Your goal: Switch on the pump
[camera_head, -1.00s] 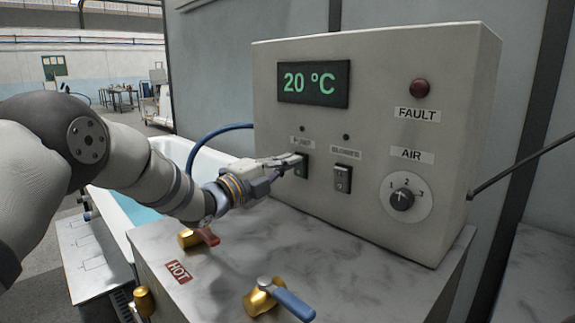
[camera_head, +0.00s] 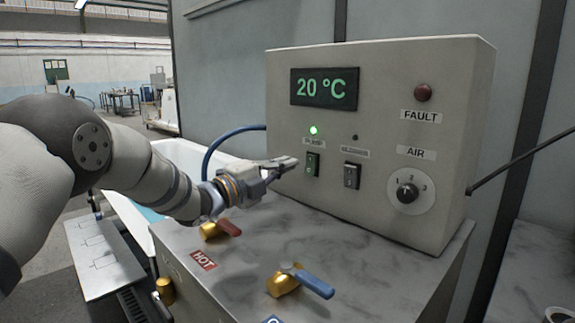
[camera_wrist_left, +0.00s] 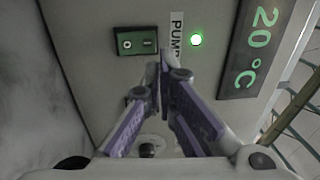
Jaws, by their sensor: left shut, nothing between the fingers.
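The pump switch (camera_head: 312,164) is a small rocker on the grey control box, under a label reading PUMP. The green lamp (camera_head: 313,130) above it is lit. In the left wrist view the switch (camera_wrist_left: 137,41) shows green with its markings, beside the PUMP label (camera_wrist_left: 176,36) and the glowing lamp (camera_wrist_left: 196,39). My left gripper (camera_head: 293,162) is shut and empty, its tips just left of the switch and seemingly a little apart from it. Its fingers also show in the left wrist view (camera_wrist_left: 165,65). My right gripper is not in view.
The control box (camera_head: 430,140) also has a blower switch (camera_head: 351,176), a display (camera_head: 325,89) reading 20 °C, a red fault lamp (camera_head: 423,93) and an air dial (camera_head: 407,192). Red-handled (camera_head: 222,229) and blue-handled valves (camera_head: 300,282) stand on the marbled top. A blue hose (camera_head: 222,140) runs behind my gripper.

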